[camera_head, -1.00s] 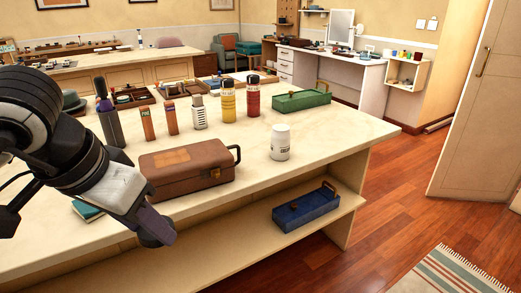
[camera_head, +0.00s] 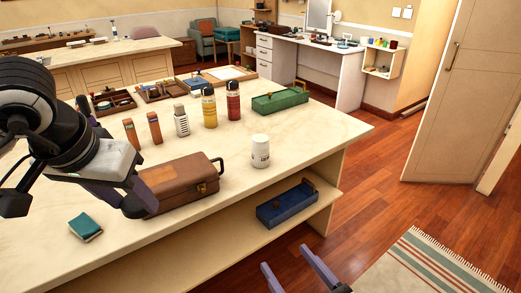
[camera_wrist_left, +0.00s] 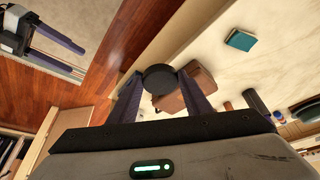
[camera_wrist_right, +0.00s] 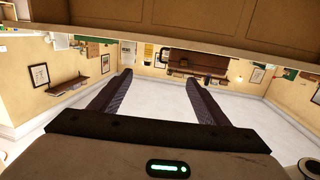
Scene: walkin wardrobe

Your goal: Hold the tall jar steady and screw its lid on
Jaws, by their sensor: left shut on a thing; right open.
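My left gripper (camera_head: 137,205) is above the table's front edge, in front of the brown case. In the left wrist view it (camera_wrist_left: 161,82) is shut on a round black disc (camera_wrist_left: 158,79), which looks like the lid. A white labelled jar (camera_head: 260,151) stands upright near the table's front edge. I cannot tell which container is the tall jar.
A brown case (camera_head: 182,183) and a teal book (camera_head: 86,227) lie on the table (camera_head: 225,170). Behind stand yellow (camera_head: 209,107) and red (camera_head: 233,101) bottles, a striped bottle (camera_head: 181,121) and a green tray (camera_head: 279,102). A blue tray (camera_head: 287,203) sits on the lower shelf.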

